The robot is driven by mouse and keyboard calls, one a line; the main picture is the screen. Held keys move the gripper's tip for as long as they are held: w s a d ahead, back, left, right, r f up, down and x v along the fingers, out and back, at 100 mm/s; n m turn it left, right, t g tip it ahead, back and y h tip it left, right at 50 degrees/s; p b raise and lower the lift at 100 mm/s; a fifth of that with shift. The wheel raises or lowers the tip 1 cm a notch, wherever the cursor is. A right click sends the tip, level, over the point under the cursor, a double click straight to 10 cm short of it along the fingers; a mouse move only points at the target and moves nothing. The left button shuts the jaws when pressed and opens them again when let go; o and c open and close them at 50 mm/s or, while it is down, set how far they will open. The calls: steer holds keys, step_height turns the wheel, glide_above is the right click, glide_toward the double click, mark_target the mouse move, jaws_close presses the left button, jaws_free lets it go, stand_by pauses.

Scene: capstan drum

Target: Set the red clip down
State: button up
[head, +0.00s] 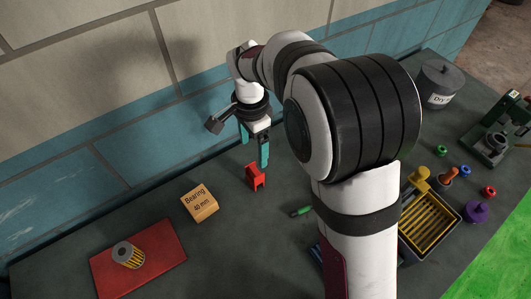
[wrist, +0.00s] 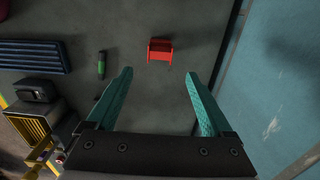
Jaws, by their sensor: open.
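The red clip (head: 256,177) stands on the dark grey bench top, toward the wall side. It also shows in the wrist view (wrist: 160,50), beyond the fingertips and between their lines. My gripper (head: 254,150) has teal fingers and is above and close to the clip in the head view. In the wrist view my gripper (wrist: 158,80) has its fingers spread wide with nothing between them. The clip appears apart from both fingers.
A bearing box (head: 200,203) stands left of the clip. A red mat (head: 165,265) with a ribbed cylinder (head: 128,255) lies further left. A green-handled tool (head: 300,211), a yellow-ribbed tray (head: 455,217) and several coloured knobs lie right. The tiled wall (head: 120,115) is close behind.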

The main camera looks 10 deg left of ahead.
steer(key=s+d+r+n+y, duration=0.1)
steer(key=s+d+r, duration=0.3)
steer(key=s+d, duration=0.25)
steer(key=s+d+r+n, duration=0.1)
steer(key=s+d+r, duration=0.3)
steer(key=s+d, duration=0.3)
steer(key=s+d+f+n, duration=0.1)
steer(key=s+d, duration=0.3)
steer(key=s, duration=0.6)
steer(key=shift+y, duration=0.4)
